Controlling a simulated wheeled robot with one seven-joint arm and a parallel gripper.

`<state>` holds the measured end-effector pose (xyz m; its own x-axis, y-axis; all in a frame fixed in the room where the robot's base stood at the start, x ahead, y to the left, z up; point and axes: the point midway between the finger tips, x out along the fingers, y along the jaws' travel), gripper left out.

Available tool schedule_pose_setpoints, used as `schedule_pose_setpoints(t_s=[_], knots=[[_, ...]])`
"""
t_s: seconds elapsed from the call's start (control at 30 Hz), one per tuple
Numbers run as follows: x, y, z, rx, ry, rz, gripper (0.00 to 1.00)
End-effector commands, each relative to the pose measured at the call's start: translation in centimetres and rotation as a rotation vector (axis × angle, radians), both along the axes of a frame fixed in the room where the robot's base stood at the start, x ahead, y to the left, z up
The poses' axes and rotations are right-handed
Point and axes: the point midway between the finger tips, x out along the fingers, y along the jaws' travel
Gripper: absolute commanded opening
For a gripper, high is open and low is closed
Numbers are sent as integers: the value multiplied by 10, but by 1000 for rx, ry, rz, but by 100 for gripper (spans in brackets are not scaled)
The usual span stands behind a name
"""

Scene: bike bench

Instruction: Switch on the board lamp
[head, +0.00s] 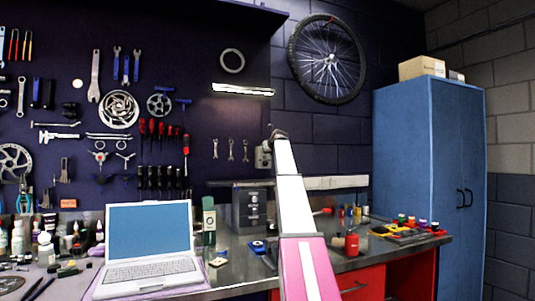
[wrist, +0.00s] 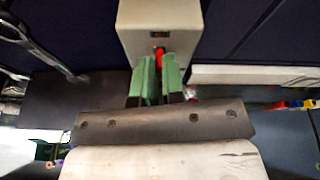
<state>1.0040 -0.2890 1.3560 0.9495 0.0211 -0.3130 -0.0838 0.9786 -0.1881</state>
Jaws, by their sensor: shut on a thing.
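The board lamp (head: 243,89) is a slim bar on the dark tool board and looks bright white in the head view. A beige switch box (wrist: 133,35) fills the top middle of the wrist view, with a dark slot and a small red switch (wrist: 160,51) on its face. The box also shows on the wall in the head view (head: 262,158), partly behind my arm. My gripper (wrist: 160,64) has green fingers at the box, close together around the red switch and shut on it. The fingertips hide part of the switch.
A laptop (head: 150,250) stands open on the bench at left. A grey box (head: 250,210) stands behind, just left of my arm. A red mug (head: 351,244) and several small coloured items are at right. A blue cabinet (head: 415,150) stands farther right.

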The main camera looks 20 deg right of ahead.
Motion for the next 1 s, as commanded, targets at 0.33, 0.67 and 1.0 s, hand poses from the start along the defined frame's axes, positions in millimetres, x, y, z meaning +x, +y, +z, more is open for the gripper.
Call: schedule_pose_setpoints(t_s=[0.33, 0.67, 1.0], knots=[[3, 0, 7, -6, 153, 1, 0], [3, 0, 7, -6, 185, 1, 0], [3, 0, 7, -7, 184, 2, 35]])
